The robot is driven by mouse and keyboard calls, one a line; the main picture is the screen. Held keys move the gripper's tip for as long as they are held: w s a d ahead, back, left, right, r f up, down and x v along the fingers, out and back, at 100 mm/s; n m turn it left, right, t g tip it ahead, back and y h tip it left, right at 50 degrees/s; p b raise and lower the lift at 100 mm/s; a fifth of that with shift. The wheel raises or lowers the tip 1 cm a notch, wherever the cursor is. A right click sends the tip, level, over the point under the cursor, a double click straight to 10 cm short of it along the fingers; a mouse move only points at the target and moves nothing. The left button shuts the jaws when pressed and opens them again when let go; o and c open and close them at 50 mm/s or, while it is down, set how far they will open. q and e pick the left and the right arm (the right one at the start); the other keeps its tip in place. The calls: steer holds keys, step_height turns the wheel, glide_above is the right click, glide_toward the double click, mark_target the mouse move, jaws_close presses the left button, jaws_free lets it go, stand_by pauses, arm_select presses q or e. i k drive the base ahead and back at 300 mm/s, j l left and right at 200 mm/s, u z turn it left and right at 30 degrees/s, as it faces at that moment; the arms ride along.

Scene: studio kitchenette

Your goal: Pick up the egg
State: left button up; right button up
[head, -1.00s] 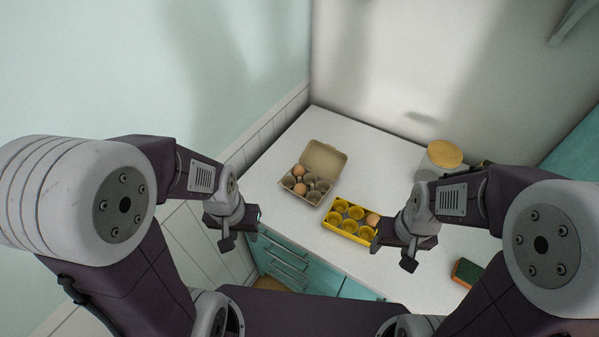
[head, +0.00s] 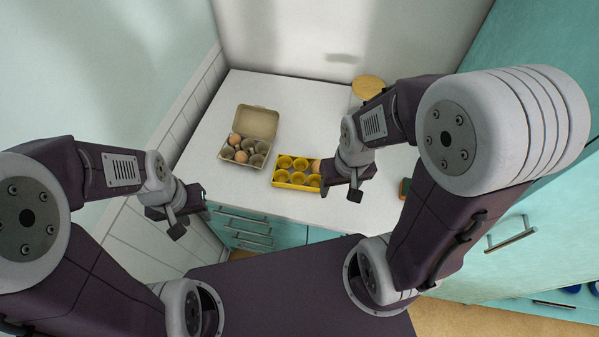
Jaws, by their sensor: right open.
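A brown egg (head: 316,165) sits in the back right cup of the yellow egg tray (head: 296,187), partly covered by my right gripper. Two more brown eggs, one at the back left (head: 235,139) and one at the front (head: 240,156), sit in the open grey egg carton (head: 256,121). My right gripper (head: 340,196) is open and appears over or beside the tray's right end; its height is unclear. My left gripper (head: 192,222) is near the counter's left front edge, away from the eggs; its jaw gap is hard to make out.
The white counter (head: 205,128) is clear left of the carton. A container with a wooden lid (head: 368,87) stands at the back, behind my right arm. A sponge (head: 404,188) lies at the right. Teal drawers (head: 245,228) are below the counter; teal cabinets (head: 530,215) rise at the right.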

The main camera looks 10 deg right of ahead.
mark_target(235, 140)
steer(key=j+z, duration=0.25)
steer(key=z, duration=0.2)
steer(key=j+z, duration=0.25)
steer(key=z, duration=0.15)
steer(key=j+z, duration=0.25)
steer(key=z, duration=0.2)
